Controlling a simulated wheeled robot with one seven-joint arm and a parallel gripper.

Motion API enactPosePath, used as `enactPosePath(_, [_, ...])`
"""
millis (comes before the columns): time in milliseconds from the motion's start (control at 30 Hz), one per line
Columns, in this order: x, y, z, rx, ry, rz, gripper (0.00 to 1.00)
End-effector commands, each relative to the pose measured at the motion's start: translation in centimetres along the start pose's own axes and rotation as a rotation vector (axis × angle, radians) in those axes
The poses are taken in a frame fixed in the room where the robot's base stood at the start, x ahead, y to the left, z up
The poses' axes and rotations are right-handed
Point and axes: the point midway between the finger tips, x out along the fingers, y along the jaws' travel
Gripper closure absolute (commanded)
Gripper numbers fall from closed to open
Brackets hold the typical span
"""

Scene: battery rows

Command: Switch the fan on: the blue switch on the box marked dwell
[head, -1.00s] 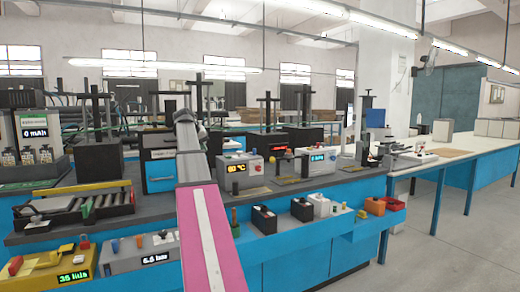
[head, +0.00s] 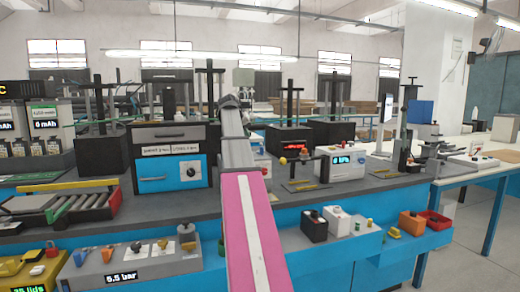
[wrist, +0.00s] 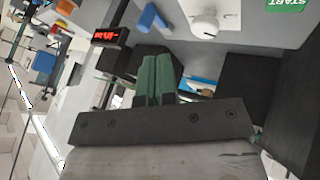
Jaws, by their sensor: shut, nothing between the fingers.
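In the wrist view my gripper (wrist: 158,80) has its two green fingers side by side, shut and empty. Ahead of the fingertips is a grey panel (wrist: 228,50) with a blue switch (wrist: 152,18), tilted, beside a white knob (wrist: 204,22). The fingers are apart from the switch in the picture. I cannot read a dwell mark on this panel. In the head view my arm hides part of the bench, and I cannot make out the fingers. A fan (head: 489,42) hangs on the pale pillar.
A green START label (wrist: 286,5) and a red display (wrist: 110,36) flank the panel in the wrist view. The bench (head: 400,180) holds presses, a blue-fronted cabinet (head: 172,183) and a white display box (head: 338,163).

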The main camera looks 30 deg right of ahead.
Motion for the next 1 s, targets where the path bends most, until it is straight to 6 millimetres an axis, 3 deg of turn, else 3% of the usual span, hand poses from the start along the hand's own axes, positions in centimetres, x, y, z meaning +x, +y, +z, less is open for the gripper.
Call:
enactPosePath(367, [0.7, 0.0, 0.0, 0.000, -0.001, 0.000, 1.00])
enactPosePath(800, [7.5, 0.0, 0.0, 0.000, -0.002, 0.000, 1.00])
enactPosePath(1000, [9.5, 0.0, 0.0, 0.000, -0.001, 0.000, 1.00])
